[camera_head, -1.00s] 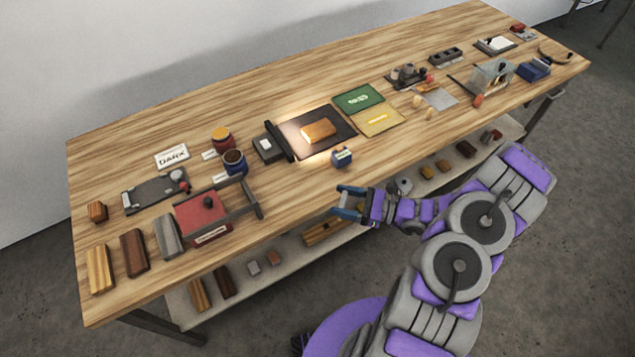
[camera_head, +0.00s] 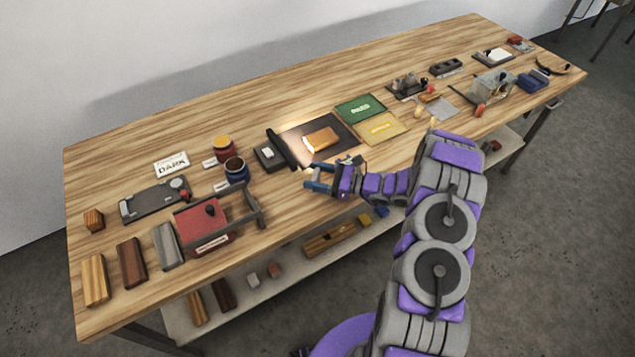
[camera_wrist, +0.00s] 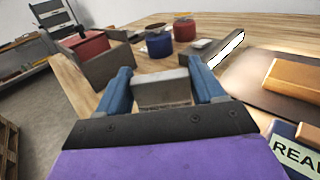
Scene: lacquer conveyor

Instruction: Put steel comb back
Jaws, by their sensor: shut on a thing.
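My gripper (camera_head: 315,178) is over the front part of the wooden bench, left of the dark mat's front edge in the head view. In the wrist view its two blue fingers (camera_wrist: 163,88) are shut on a small flat grey metal piece, which looks like the steel comb (camera_wrist: 162,88). It spans the gap between the fingers. In the head view the comb is too small to make out. A blue block with a label starting "REA" (camera_wrist: 297,150) stands close by at the lower right of the wrist view.
A red box in a wooden frame (camera_head: 205,222) stands left of my gripper, with a blue jar (camera_head: 235,170) and a red jar (camera_head: 222,150) behind. A wooden block (camera_head: 320,138) lies on the dark mat (camera_head: 345,130). Bare bench lies between the frame and my gripper.

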